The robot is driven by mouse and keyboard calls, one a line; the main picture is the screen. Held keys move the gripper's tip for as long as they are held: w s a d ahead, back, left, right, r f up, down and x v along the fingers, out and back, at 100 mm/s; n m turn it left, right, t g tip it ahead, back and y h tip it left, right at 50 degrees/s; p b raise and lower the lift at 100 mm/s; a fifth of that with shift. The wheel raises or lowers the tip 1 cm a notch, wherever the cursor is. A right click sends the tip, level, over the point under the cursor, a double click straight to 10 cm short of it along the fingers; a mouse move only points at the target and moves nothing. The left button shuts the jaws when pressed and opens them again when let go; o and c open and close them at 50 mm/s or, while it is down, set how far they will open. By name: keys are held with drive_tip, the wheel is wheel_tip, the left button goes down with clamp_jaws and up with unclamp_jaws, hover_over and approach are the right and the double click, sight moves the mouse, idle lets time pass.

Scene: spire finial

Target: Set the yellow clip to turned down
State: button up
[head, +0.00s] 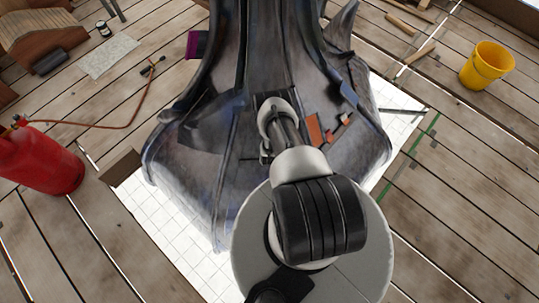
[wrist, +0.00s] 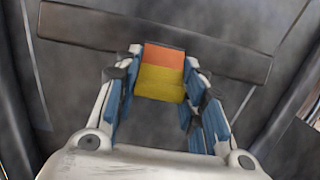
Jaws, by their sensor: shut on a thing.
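The yellow clip (wrist: 160,83) shows in the middle of the wrist view, a small block with a yellow face and an orange band along its top. My gripper (wrist: 161,98) has its blue-padded fingers on either side of it and is shut on it. The clip lies in front of a dark bar (wrist: 225,58) on the grey spire surface. I cannot tell from this view how far the clip is turned. In the head view my arm covers the gripper and the clip, against the dark spire finial (head: 195,165).
The finial stands on a white tiled sheet (head: 180,250) on a plank deck. Orange pieces (head: 313,130) show on it right of my arm. A red canister (head: 40,160) and hose are at left, a yellow bucket (head: 487,65) at upper right. The right-hand planks are mostly clear.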

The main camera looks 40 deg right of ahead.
drive_tip(key=c, duration=0.4)
drive_tip(key=shift+w+d+f+g+y, duration=0.1)
drive_tip(key=shift+w+d+g+y, duration=0.1)
drive_tip(key=shift+g+y, duration=0.35)
drive_tip(key=o, duration=1.1)
drive_tip(key=shift+c, duration=0.2)
drive_tip(key=v, duration=1.2)
